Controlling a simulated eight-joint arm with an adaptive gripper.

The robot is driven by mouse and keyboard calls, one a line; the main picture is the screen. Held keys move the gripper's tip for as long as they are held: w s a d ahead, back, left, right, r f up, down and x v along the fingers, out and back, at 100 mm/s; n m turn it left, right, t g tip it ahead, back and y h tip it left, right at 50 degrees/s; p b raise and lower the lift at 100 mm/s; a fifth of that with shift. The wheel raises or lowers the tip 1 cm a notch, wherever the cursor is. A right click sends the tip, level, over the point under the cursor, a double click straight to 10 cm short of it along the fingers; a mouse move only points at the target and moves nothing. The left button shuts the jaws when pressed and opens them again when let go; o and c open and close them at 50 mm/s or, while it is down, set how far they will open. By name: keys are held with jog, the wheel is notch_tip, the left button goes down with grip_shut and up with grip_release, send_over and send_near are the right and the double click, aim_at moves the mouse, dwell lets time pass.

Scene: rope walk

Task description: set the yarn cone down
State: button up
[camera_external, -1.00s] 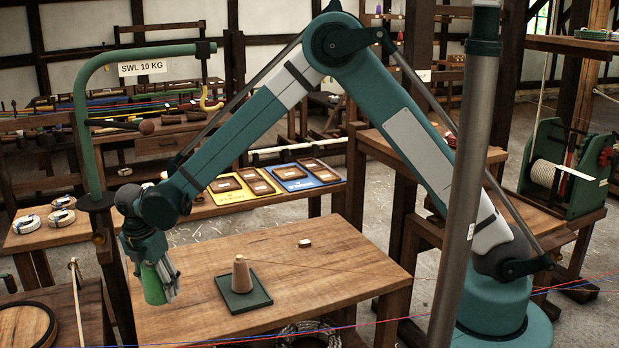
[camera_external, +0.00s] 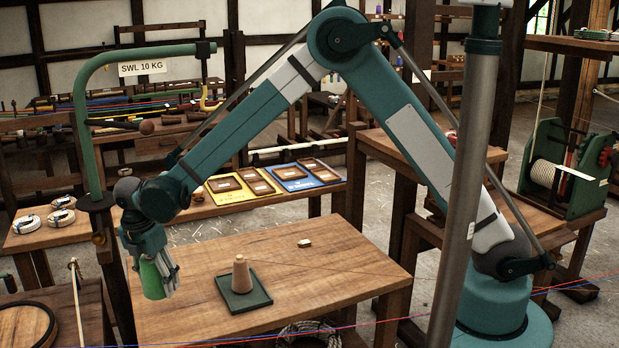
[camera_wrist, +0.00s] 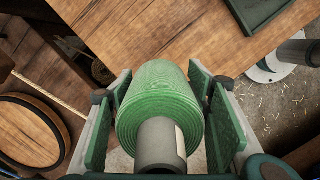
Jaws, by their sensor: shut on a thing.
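The green yarn cone (camera_external: 153,280) is between the fingers of my gripper (camera_external: 160,274), at the left end of the wooden table in the external view. In the wrist view the green cone (camera_wrist: 158,100) shows its wound yarn and a grey core end facing the camera. My gripper's finger pads (camera_wrist: 165,115) stand on both sides of it, shut on it. The cone is tilted slightly. Whether its lower end touches the table (camera_external: 340,260) cannot be told.
A tan cone (camera_external: 241,274) stands on a dark green tray (camera_external: 260,298) to the right of my gripper. A small light block (camera_external: 305,243) lies further back on the table. A green post with a hooked arm (camera_external: 90,150) rises close at the left. Bare tabletop lies around the tray.

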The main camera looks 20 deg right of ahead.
notch_tip(320, 180, up, 6)
jog(key=shift+f, duration=0.2)
jog(key=w+d+r+m+b, duration=0.1)
jog(key=w+d, duration=0.2)
jog(key=d, duration=0.8)
jog(key=w+d+m+b, duration=0.1)
jog(key=w+d+m, duration=0.1)
jog(key=d, duration=0.8)
jog(key=w+d+r+m+b, duration=0.1)
jog(key=w+d, duration=0.2)
jog(key=d, duration=0.8)
jog(key=s+d+f+m+b, duration=0.15)
jog(key=s+d, duration=0.25)
jog(key=d, duration=0.7)
jog(key=s+d+m+g+b, duration=0.15)
jog(key=s+d, duration=0.25)
jog(key=d, duration=0.8)
jog(key=s+d+f+m, duration=0.1)
jog(key=s+d+m, duration=0.3)
jog(key=d, duration=0.7)
jog(key=shift+n+h, duration=0.3)
jog(key=shift+n, duration=0.3)
jog(key=f, duration=0.4)
jog(key=shift+s+d+f, duration=0.15)
jog(key=shift+s+f, duration=0.2)
jog(key=shift+f, duration=0.05)
